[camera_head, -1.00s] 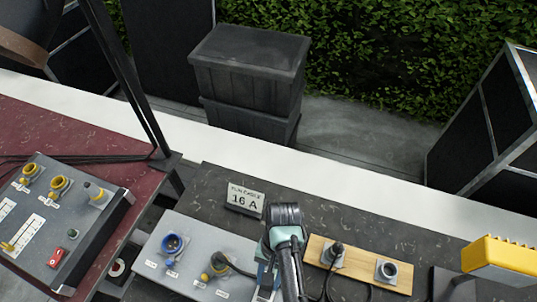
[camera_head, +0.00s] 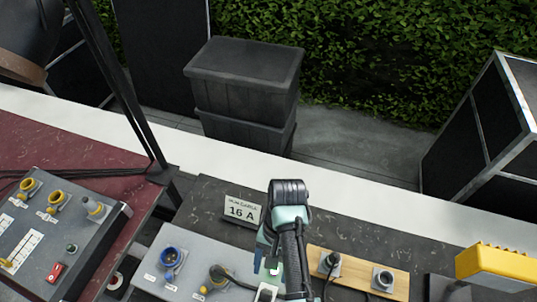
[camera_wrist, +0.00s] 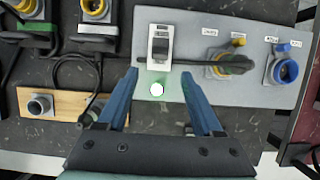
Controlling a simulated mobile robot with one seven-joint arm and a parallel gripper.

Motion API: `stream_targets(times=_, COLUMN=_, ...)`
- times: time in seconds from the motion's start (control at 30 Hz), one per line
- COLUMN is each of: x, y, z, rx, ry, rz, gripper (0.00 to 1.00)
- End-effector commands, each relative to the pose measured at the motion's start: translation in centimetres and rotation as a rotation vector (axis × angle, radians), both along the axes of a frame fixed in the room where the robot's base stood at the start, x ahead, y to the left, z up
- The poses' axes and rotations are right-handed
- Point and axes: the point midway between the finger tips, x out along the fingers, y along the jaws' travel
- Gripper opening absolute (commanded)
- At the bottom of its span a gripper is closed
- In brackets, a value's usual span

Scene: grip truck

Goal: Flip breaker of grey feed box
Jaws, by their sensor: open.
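The light grey feed box (camera_head: 190,242) lies on the dark worktop and carries a blue socket (camera_head: 172,258) and a yellow socket with a black plug in it (camera_head: 222,272). In the wrist view its panel (camera_wrist: 199,27) shows the breaker (camera_wrist: 160,47), a white-framed module with a dark middle. A bright white spot with a green glow (camera_wrist: 157,90) shows on the panel, between my fingers. My gripper (camera_wrist: 160,75) is open and empty, its blue fingertips just short of the breaker in the picture. I cannot tell the height gap or the lever's position.
A wooden board with sockets (camera_head: 345,262) is right of the box. A "16 A" sign (camera_head: 242,211) stands behind it. A darker grey box with a red switch (camera_head: 55,272) sits on the red surface at left. Black cables (camera_wrist: 97,65) run near my left finger.

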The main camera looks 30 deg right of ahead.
Motion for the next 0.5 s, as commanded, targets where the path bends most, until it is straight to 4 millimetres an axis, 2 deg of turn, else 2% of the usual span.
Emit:
stream_targets(times=0.03, x=0.2, y=-0.3, z=1.4, rx=0.0, ry=0.0, rz=-0.001, gripper=0.68)
stream_targets(times=0.2, x=0.6, y=-0.8, z=2.9, rx=0.0, ry=0.001, rz=-0.002, gripper=0.68)
stream_targets(times=0.5, x=0.8, y=-1.1, z=3.4, rx=0.0, ry=0.0, rz=-0.001, gripper=0.68)
